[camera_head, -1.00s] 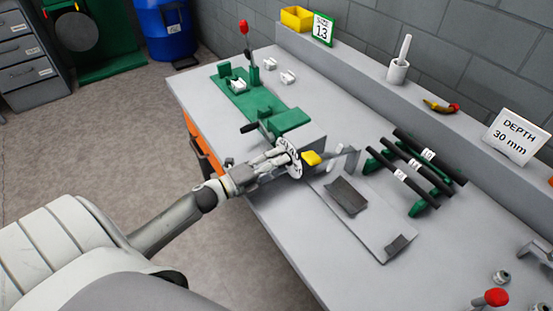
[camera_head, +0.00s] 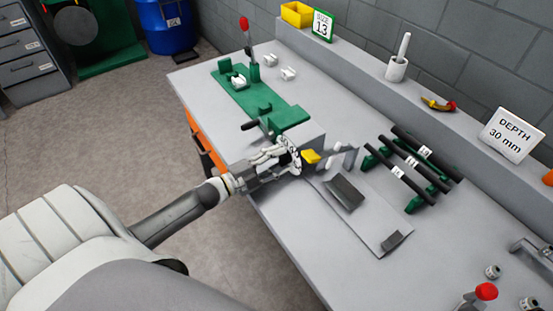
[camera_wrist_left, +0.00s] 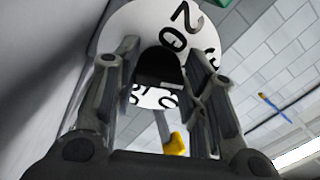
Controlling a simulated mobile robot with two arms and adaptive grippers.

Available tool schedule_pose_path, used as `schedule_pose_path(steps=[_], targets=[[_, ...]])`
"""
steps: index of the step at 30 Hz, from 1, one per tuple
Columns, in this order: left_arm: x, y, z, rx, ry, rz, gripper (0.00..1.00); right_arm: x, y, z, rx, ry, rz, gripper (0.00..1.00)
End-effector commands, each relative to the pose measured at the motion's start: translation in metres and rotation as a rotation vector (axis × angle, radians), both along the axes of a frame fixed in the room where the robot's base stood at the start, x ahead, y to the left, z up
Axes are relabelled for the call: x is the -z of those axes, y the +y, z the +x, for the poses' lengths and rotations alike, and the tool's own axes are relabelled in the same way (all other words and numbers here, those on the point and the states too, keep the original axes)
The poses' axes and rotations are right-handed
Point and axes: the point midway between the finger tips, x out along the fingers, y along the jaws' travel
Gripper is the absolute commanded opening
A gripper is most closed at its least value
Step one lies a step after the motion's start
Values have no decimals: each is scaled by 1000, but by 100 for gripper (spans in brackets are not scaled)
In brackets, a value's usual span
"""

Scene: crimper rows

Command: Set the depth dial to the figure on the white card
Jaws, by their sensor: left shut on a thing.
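The white card (camera_head: 512,134) on the back ledge reads "DEPTH 30 mm". The depth dial (camera_head: 290,150) is a white disc with black figures at the front edge of the bench, beside a yellow piece (camera_head: 311,157). My left gripper (camera_head: 284,158) is shut on the dial. In the left wrist view the dial (camera_wrist_left: 135,25) fills the top between the fingers (camera_wrist_left: 160,85), with a "20" showing on its face; the other figures are partly hidden or cut off. The yellow piece (camera_wrist_left: 174,144) also shows there. My right gripper is not in view.
A green fixture (camera_head: 250,95) with a red-knobbed lever stands left of the dial. Dark rods on green holders (camera_head: 412,165) and a grey plate (camera_head: 352,205) lie to the right. A "SIZE 13" card (camera_head: 322,25) and a yellow bin (camera_head: 297,14) stand on the ledge.

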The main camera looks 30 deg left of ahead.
Motion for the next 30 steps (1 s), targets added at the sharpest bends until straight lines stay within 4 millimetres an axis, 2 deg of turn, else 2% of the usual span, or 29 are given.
schedule_pose_path(steps=[11,12,17,26,30], targets=[[0,1,0,-2,2,-3,15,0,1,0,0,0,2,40],[0,1,0,-2,2,-3,40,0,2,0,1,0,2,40],[0,1,0,-1,2,-4,61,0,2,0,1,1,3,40],[0,0,0,-1,3,-3,61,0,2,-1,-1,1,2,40],[1,3,-7,-1,4,-4,61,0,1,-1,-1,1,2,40]])
